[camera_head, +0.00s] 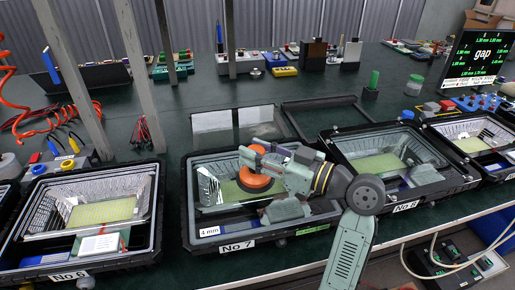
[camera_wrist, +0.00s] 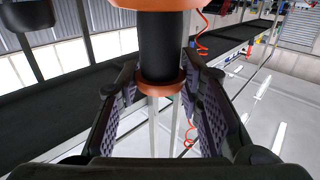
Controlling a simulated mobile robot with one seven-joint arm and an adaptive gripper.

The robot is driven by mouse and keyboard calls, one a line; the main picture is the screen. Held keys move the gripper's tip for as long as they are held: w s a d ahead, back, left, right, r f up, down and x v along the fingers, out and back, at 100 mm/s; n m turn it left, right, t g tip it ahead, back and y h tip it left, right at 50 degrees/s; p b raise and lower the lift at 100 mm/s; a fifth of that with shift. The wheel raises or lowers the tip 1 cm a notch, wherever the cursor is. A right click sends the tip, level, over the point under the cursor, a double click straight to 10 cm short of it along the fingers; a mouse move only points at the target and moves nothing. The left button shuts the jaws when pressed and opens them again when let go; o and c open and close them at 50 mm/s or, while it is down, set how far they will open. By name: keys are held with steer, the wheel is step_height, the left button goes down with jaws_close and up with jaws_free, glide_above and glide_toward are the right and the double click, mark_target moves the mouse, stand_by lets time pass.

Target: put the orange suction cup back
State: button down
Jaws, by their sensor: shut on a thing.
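The orange suction cup (camera_head: 254,183) is in my gripper (camera_head: 268,165), above the open housing labelled No 7 (camera_head: 187,205). In the wrist view, the cup's black shaft (camera_wrist: 160,45) with a copper-orange collar (camera_wrist: 161,88) stands between the two padded fingers of my gripper (camera_wrist: 162,100). A wider orange part (camera_wrist: 155,4) is cut off at the top edge of that view. My gripper is shut on the suction cup. In the head view the arm and gripper hide part of the housing. I cannot tell whether the cup touches anything below.
Housings No 6 (camera_head: 157,225) and No 8 (camera_head: 473,180) stand either side of No 7. An empty dark frame (camera_head: 345,103) and a glass pane (camera_head: 212,121) lie behind. Grey posts (camera_head: 150,75) rise at the left. A gap screen (camera_head: 483,55) stands at the right.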

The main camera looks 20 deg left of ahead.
steer(key=shift+f+b, duration=0.25)
steer(key=shift+b, duration=0.1)
steer(key=c, duration=1.1)
jaws_free()
steer(key=shift+r+p, duration=0.15)
steer(key=shift+p, duration=0.25)
